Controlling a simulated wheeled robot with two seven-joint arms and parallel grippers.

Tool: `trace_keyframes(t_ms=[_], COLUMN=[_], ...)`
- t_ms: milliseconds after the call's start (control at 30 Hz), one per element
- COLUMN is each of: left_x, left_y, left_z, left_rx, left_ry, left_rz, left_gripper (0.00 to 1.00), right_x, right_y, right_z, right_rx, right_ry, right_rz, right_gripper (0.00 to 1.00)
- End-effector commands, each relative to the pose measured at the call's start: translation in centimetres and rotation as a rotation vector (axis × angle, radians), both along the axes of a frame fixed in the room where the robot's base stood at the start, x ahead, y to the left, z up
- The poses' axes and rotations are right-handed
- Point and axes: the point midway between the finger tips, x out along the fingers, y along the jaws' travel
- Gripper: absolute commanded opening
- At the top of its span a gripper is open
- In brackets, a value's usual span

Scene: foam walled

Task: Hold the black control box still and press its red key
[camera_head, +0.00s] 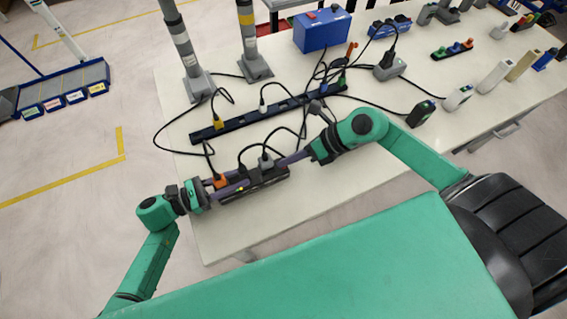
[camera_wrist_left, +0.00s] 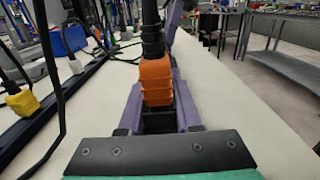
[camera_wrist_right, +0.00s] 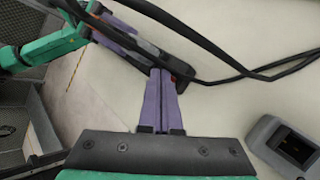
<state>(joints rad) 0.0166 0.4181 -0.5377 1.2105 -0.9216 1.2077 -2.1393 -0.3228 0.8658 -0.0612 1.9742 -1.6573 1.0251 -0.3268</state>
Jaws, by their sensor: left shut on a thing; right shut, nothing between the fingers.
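The black control box (camera_head: 262,183) lies near the table's front edge, with an orange plug (camera_head: 221,182) and a grey plug (camera_head: 266,162) in it. My left gripper (camera_head: 228,189) is shut on the box's left end, its purple fingers either side of the orange plug (camera_wrist_left: 155,82) in the left wrist view. My right gripper (camera_head: 283,162) is shut and empty, its tips at the box's right end. In the right wrist view, the closed tips (camera_wrist_right: 161,72) overlap the box's end beside a small reddish patch. I cannot tell whether this is the red key or whether they touch it.
A long black power strip (camera_head: 240,122) with several plugs lies behind the box. Loose black cables cross the table between them. A blue box (camera_head: 322,30) stands farther back. A grey handheld device (camera_wrist_right: 285,146) lies right of my right gripper. The front left tabletop is clear.

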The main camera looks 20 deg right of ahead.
Motion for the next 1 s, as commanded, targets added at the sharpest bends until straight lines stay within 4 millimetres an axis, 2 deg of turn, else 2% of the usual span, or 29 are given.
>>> trace_keyframes(t_ms=[133,467,1000], left_x=[0.0,0.0,0.0], left_y=[0.0,0.0,0.0], left_z=[-0.1,-0.1,-0.1], left_rx=[0.001,0.001,0.001], left_ry=[0.0,0.0,0.0], left_rz=[0.0,0.0,0.0], left_gripper=[0.0,0.0,0.0], right_x=[0.0,0.0,0.0], right_y=[0.0,0.0,0.0], right_z=[0.8,1.1,5.8], right_rx=[0.0,0.0,-0.001], right_ry=[0.001,-0.001,-0.002], right_rz=[0.001,0.0,0.0], right_gripper=[0.0,0.0,0.0])
